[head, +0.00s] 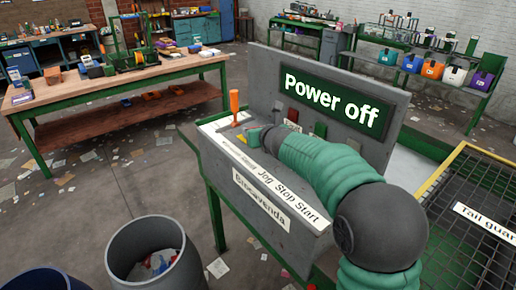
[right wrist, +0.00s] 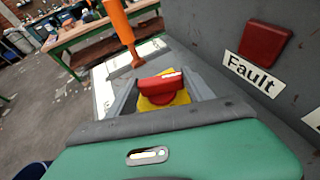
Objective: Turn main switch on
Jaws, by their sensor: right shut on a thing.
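The main switch shows in the right wrist view as a red handle (right wrist: 158,90) on a yellow base (right wrist: 168,101). My right gripper (right wrist: 163,86) has its two grey fingers on either side of the red handle and is shut on it. In the head view my right gripper (head: 252,135) is at the left end of the sloped grey console (head: 222,153), and my green arm hides much of the console top. The display (head: 333,104) behind reads "Power off". My left gripper is in neither view.
An orange-handled lever (head: 234,102) stands upright close beside my right gripper. A red Fault lamp (right wrist: 265,42) is on the back panel. A bin (head: 146,250) stands in front of the console, and a mesh guard (head: 470,235) lies at the right.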

